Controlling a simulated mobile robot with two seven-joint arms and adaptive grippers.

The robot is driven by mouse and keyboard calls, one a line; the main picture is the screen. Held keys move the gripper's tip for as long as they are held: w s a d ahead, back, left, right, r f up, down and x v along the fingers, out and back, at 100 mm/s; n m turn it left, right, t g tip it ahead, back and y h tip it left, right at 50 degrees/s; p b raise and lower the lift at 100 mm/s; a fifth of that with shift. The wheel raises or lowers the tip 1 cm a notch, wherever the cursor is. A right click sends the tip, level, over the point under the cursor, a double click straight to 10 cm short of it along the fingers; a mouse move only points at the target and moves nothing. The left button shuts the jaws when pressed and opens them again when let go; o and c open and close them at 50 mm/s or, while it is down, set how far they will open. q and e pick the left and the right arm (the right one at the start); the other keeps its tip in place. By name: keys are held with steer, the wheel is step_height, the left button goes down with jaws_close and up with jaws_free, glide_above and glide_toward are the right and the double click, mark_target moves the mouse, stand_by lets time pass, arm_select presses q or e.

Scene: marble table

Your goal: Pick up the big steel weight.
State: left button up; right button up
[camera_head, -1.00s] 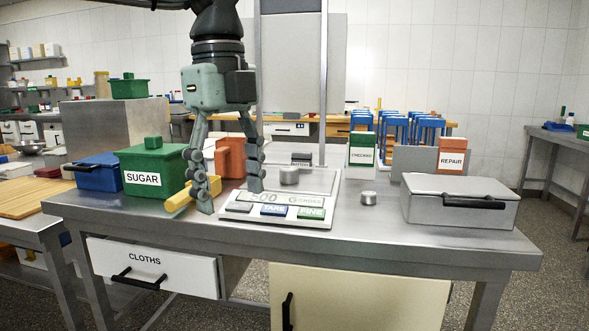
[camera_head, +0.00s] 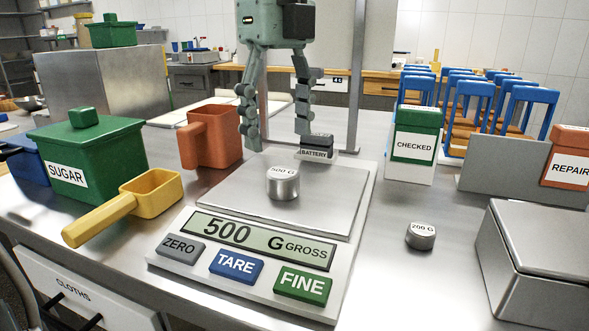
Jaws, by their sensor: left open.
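The big steel weight (camera_head: 283,184), marked 500 G, stands upright on the plate of the scale (camera_head: 330,205). The scale display reads 500 G gross. A smaller steel weight (camera_head: 421,237), marked 200 G, stands on the table right of the scale. My left gripper (camera_head: 278,140) hangs fingers down over the scale, above and seemingly a little behind the big weight. Its two fingers are apart with nothing between them. The exact gap to the weight is hard to judge. My right gripper is not in view.
A yellow scoop (camera_head: 130,205), an orange jug (camera_head: 212,137) and a green sugar box (camera_head: 88,155) stand left of the scale. A battery block (camera_head: 316,146) is behind it. A checked box (camera_head: 413,145) and a grey case (camera_head: 535,260) stand right. Bare table surrounds the small weight.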

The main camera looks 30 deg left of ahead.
mark_target(283, 171)
arm_select(q)
step_height(283, 171, down, 7)
steer(key=shift+d+f, duration=0.1)
steer(key=shift+f, duration=0.05)
steer(key=shift+w, duration=0.1)
jaws_close()
stand_by(0.5)
